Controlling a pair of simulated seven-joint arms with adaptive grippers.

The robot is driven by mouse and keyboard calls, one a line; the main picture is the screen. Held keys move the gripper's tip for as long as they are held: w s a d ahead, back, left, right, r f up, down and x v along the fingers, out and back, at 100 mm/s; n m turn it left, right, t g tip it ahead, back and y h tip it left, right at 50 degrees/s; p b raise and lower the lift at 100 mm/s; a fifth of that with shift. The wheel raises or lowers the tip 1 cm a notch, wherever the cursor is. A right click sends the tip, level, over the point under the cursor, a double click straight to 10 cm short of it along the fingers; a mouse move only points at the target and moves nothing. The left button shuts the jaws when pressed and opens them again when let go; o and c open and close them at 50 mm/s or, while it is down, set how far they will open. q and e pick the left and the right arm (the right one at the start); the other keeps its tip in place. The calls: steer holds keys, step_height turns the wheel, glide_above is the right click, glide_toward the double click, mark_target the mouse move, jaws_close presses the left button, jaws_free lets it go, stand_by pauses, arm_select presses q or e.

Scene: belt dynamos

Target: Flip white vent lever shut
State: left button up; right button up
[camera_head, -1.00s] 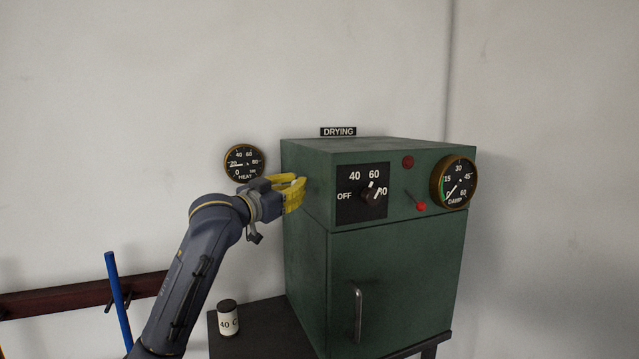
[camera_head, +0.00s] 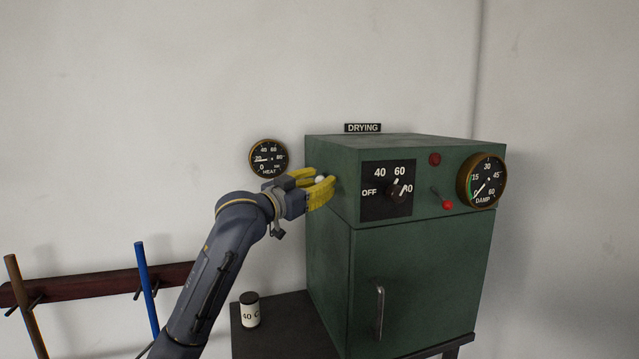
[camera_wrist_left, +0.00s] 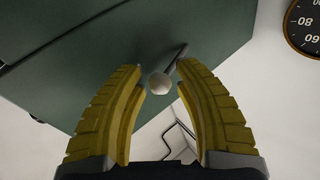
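The white vent lever is on the left side of the green drying cabinet (camera_head: 420,275). Its white ball knob (camera_wrist_left: 159,83) shows in the left wrist view, on a dark thin stem that runs up right to the cabinet wall. In the head view the white knob (camera_head: 320,179) shows between the fingers. My left gripper (camera_head: 326,185) has yellow fingers that stand apart on either side of the knob, with gaps to both in the left wrist view (camera_wrist_left: 160,75). My right gripper is not in view.
The front has a black dial knob (camera_head: 397,191), a red-tipped switch (camera_head: 447,204) and a damp gauge (camera_head: 482,181). A heat gauge (camera_head: 268,158) hangs on the wall behind my gripper. A labelled can (camera_head: 250,309) stands on the dark table (camera_head: 285,322) below my arm.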

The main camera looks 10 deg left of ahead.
arm_select(q)
steer(key=v, duration=1.2)
